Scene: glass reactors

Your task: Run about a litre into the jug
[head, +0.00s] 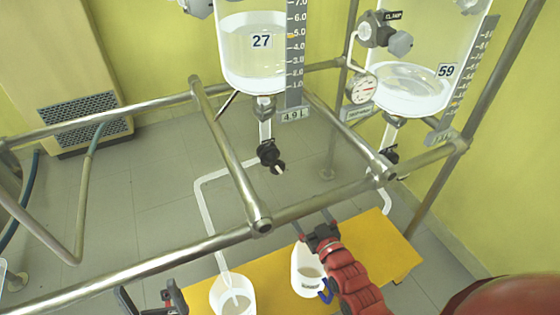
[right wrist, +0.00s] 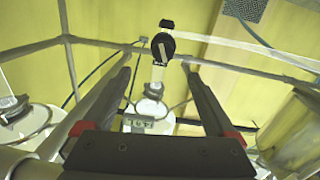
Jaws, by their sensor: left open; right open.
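Reactor 27 (head: 252,70) holds pale liquid, with a 4.9 L display (head: 292,115) beside its outlet. Its black drain valve (head: 268,153) feeds a white tube (head: 207,210) ending over a white jug (head: 233,297) at the bottom edge. The valve (right wrist: 166,45) also shows in the right wrist view, beyond and between the fingers, apparently untouched. My right gripper (head: 315,222), on the red arm, is open and empty, below and right of the valve. My left gripper (head: 148,292) is open and empty, left of the jug. I cannot tell the jug's fill or whether liquid runs.
Reactor 59 (head: 412,92) stands at the right with its own valve (head: 390,153) and a gauge (head: 361,89). A second jug (head: 303,262) with a blue handle sits on the yellow platform (head: 385,240). Metal rails (head: 150,262) cross in front of the reactors.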

